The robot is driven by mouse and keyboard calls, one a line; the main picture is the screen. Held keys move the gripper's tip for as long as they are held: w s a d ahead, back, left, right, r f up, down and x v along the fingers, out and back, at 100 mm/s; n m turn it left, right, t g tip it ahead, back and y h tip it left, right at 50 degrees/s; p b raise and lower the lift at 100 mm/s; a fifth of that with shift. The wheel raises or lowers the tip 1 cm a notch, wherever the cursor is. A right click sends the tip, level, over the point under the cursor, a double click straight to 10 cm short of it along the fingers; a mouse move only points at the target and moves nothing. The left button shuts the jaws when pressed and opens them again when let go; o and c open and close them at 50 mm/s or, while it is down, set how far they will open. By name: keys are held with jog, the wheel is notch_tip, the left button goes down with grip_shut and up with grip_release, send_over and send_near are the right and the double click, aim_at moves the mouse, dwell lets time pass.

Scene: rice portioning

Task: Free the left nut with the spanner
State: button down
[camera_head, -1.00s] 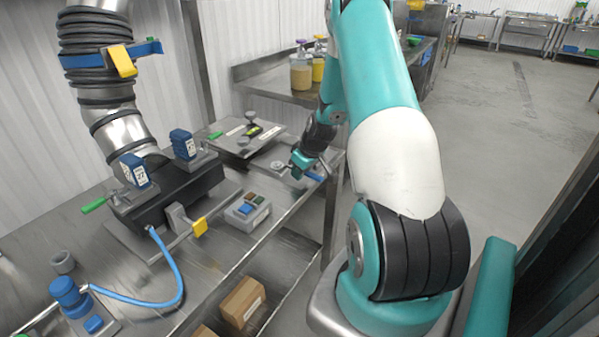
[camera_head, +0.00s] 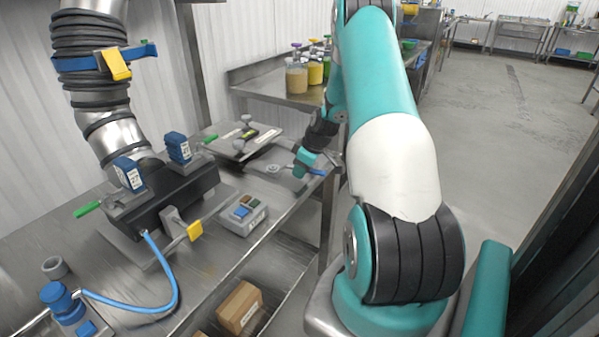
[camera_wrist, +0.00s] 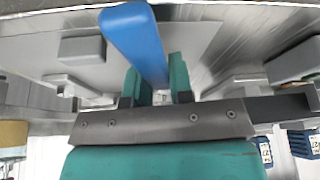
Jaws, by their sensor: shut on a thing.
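My gripper (camera_head: 304,168) is low over the bench near its right edge in the head view. It is shut on a blue handle (camera_head: 317,171), which I take to be the spanner's. In the wrist view the blue handle (camera_wrist: 137,42) stands between the two teal fingers (camera_wrist: 157,88). The spanner's jaw end cannot be made out. A small round grey part (camera_head: 272,168) lies on the bench left of the gripper; I cannot tell whether it is a nut or the spanner's head. I cannot pick out the left nut for certain.
A black block (camera_head: 165,198) with blue labelled boxes (camera_head: 178,147) and a grey button box (camera_head: 243,214) stand further left. Jars (camera_head: 297,79) stand on the back counter. A cardboard box (camera_head: 240,307) is below.

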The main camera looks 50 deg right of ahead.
jog(key=shift+d, duration=0.15)
jog(key=shift+w+d+n+y+b, duration=0.3)
jog(key=shift+d+n, duration=0.35)
jog(key=shift+n, duration=0.35)
jog(key=shift+w+d+n+b, duration=0.25)
jog(key=shift+d+n+b, duration=0.15)
jog(key=shift+n, duration=0.2)
jog(key=shift+w+d+n+g+y, duration=0.1)
jog(key=shift+d+n+g+y, duration=0.1)
jog(key=shift+n+g+y, duration=0.1)
jog(key=shift+d, duration=0.1)
jog(key=shift+w+d+n+y+b, duration=0.35)
jog(key=shift+w+d+n, duration=0.15)
jog(key=shift+n, duration=0.4)
jog(key=shift+s+a+m+h, duration=0.4)
jog(key=shift+a+m, duration=0.3)
jog(key=shift+m, duration=0.3)
jog(key=shift+s+a+m+h, duration=0.25)
jog(key=shift+s+a+m, duration=0.35)
jog(key=shift+m, duration=0.4)
